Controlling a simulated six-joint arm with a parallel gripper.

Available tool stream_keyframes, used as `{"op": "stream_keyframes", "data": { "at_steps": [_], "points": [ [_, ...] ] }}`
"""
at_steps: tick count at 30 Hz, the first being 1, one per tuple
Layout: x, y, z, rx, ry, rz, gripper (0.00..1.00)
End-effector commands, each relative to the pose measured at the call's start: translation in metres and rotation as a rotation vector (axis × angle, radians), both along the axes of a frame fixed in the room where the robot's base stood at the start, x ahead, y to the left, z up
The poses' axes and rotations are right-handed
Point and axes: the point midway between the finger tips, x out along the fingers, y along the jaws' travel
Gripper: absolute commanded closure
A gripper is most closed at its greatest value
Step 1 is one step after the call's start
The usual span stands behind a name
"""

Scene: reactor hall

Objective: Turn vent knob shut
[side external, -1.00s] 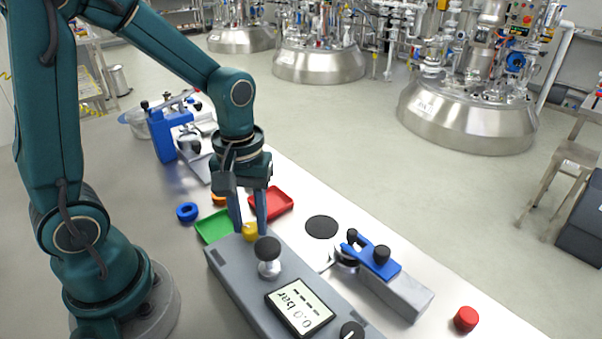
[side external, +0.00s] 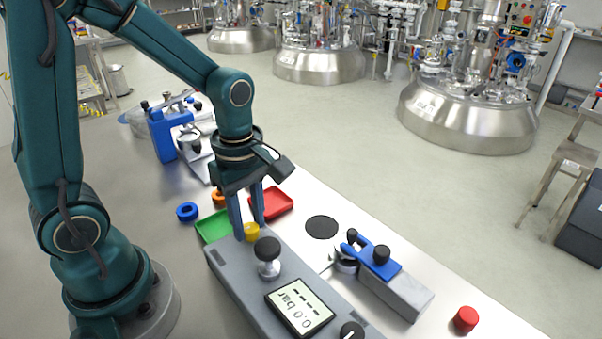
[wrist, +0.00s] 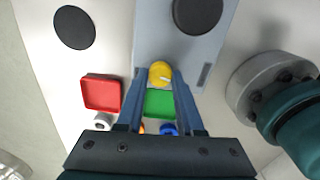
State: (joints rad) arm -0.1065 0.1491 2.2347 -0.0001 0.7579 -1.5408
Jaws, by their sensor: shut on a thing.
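The vent knob appears to be the small yellow knob (side external: 252,231) at the far end of the grey gauge box (side external: 232,276). It also shows in the wrist view (wrist: 160,74), with a pale pointer line on its top. My gripper (side external: 248,230) points down at it, with the blue fingers on either side. In the wrist view the fingertips (wrist: 160,76) close on the knob's two sides. The box also carries a black round knob on a metal stem (side external: 267,250), a display (side external: 300,306) reading 0.0 bar and a small black dial (side external: 351,331).
A green tray (side external: 212,226) and a red tray (side external: 284,203) lie beside the box's far end. A blue ring (side external: 187,211) and an orange ring (side external: 217,197) lie nearby. A blue clamp fixture (side external: 372,258), a black disc (side external: 321,227) and a red cap (side external: 466,319) are to the right.

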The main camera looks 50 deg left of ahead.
Motion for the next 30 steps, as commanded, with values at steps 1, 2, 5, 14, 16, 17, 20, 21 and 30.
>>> {"op": "stream_keyframes", "data": {
  "at_steps": [1,2,5,14,16,17,20,21,30],
  "points": [
    [0.0002,0.0,0.0008,0.0,-0.002,0.03,1.0],
    [0.0002,0.0,0.0008,0.0,-0.002,0.049,1.0],
    [0.0001,0.0,0.0008,0.0,-0.002,0.101,1.0],
    [-0.0001,0.0,0.0008,0.0,-0.002,0.189,1.0],
    [-0.0001,0.0,0.0009,0.0,-0.002,0.197,1.0],
    [-0.0001,0.0,0.0009,0.0,-0.002,0.199,1.0],
    [-0.0001,0.0,0.0008,0.0,-0.002,0.203,1.0],
    [-0.0001,0.0,0.0008,0.0,-0.001,0.204,1.0],
    [-0.0001,0.0,0.0007,0.0,-0.001,0.203,0.41]
  ]
}}
